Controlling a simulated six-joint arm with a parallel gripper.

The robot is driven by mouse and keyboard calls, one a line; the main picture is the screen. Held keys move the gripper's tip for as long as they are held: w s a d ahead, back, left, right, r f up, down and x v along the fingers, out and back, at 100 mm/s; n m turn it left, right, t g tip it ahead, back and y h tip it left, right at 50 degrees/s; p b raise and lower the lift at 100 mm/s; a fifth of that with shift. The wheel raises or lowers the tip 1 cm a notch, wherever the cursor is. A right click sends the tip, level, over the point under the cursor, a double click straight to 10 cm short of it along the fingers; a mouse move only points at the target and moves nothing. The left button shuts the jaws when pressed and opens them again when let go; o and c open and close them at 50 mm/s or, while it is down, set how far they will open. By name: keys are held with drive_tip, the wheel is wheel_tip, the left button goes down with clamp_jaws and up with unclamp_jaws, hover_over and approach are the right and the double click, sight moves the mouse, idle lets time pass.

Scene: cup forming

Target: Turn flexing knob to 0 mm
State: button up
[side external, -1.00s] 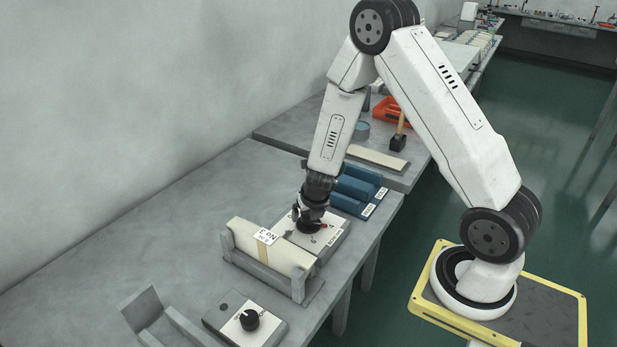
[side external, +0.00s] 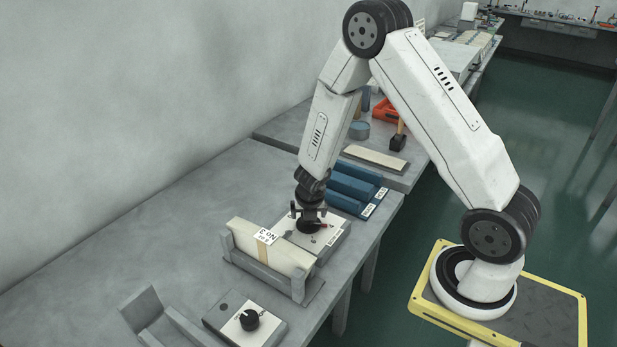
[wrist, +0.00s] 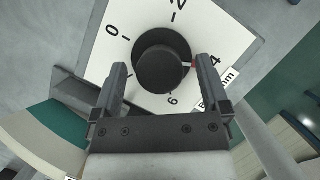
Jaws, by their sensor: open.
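The black round knob (wrist: 162,65) sits on a white dial plate (wrist: 103,66) marked 0, 2, 4 and 6. Its white line and red mark point right, toward the 4. In the side view the knob (side external: 308,226) is partly hidden under my gripper (side external: 309,212), and a red mark shows at its right. In the wrist view my gripper (wrist: 161,70) is open, with one finger on each side of the knob. Gaps show between the fingers and the knob; their height above the plate is hard to tell. The plate's label is partly hidden by the right finger.
A holder (side external: 299,289) with a cream block (side external: 279,256) labelled No 3 stands close in front of the dial. A second black knob (side external: 249,319) is nearer the camera. Blue blocks (side external: 357,188) lie behind. Clear table (side external: 170,220) lies to the left.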

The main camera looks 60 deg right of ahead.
drive_tip(key=shift+m, duration=0.4)
